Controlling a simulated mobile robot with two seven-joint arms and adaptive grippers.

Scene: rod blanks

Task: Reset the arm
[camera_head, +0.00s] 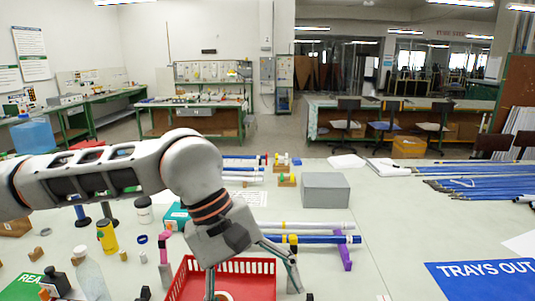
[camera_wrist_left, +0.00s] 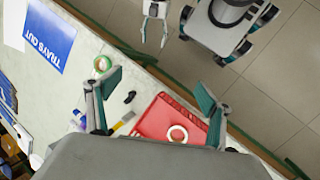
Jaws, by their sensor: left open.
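My left arm comes in from the left in the head view, over the table. Its gripper (camera_head: 252,278) points down with its fingers apart, over the red tray (camera_head: 262,266). In the left wrist view, the left gripper's fingers (camera_wrist_left: 155,100) are wide apart with nothing between them. The red tray (camera_wrist_left: 150,121) lies below, holding a white ring (camera_wrist_left: 178,135). My right gripper (camera_wrist_left: 154,38) shows at the top of the left wrist view, beyond the table edge over the floor, its fingers apart and empty.
White and blue rods (camera_head: 318,239) lie on a purple support (camera_head: 345,257) right of the gripper. A grey box (camera_head: 326,190) stands behind them. A yellow bottle (camera_head: 107,237) and a clear bottle (camera_head: 91,276) stand left. A blue "TRAYS OUT" sheet (camera_head: 485,280) lies right. A green-edged ring (camera_wrist_left: 102,63) lies near the left finger.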

